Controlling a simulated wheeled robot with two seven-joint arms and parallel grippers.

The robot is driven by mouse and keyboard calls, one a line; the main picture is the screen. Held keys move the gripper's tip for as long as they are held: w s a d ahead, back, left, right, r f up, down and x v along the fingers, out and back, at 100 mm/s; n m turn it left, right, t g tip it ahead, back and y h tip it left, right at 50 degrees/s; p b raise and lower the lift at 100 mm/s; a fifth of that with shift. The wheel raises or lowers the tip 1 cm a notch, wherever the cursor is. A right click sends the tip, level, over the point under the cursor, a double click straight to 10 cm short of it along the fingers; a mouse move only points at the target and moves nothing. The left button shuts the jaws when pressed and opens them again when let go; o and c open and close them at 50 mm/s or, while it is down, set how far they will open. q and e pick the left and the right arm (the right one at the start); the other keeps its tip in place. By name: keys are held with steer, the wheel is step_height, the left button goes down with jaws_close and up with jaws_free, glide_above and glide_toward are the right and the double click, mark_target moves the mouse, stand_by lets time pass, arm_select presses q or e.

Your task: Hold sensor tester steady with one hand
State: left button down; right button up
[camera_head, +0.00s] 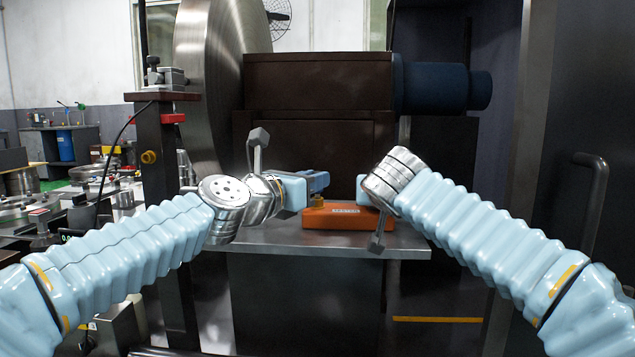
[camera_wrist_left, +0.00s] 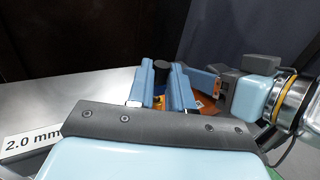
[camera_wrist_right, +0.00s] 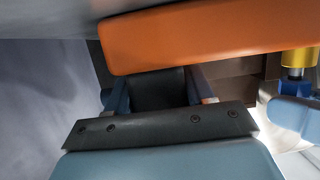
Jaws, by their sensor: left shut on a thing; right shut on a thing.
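The orange sensor tester (camera_head: 342,217) lies flat on a steel table, and its orange body (camera_wrist_right: 210,38) fills the top of the right wrist view. My left gripper (camera_head: 318,183) is above the tester's left end. In the left wrist view its blue fingers (camera_wrist_left: 162,88) are shut on a small black-topped cylinder (camera_wrist_left: 161,68) with brass colour below. My right gripper (camera_head: 364,190) is at the tester's right end. In the right wrist view its fingers are shut on a dark block (camera_wrist_right: 158,88) beside the orange body. The head view hides this grasp.
The steel table (camera_head: 270,240) has a bare strip at its front edge. A large dark machine block (camera_head: 320,85) with a blue cylinder (camera_head: 445,87) stands behind it. A dark post (camera_head: 155,150) with a red bracket stands at the left, near my left arm.

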arm_select(q)
steer(key=shift+r, duration=2.05)
arm_select(e)
steer(key=o, duration=1.4)
steer(key=shift+c, duration=0.2)
steer(key=shift+s, duration=0.1)
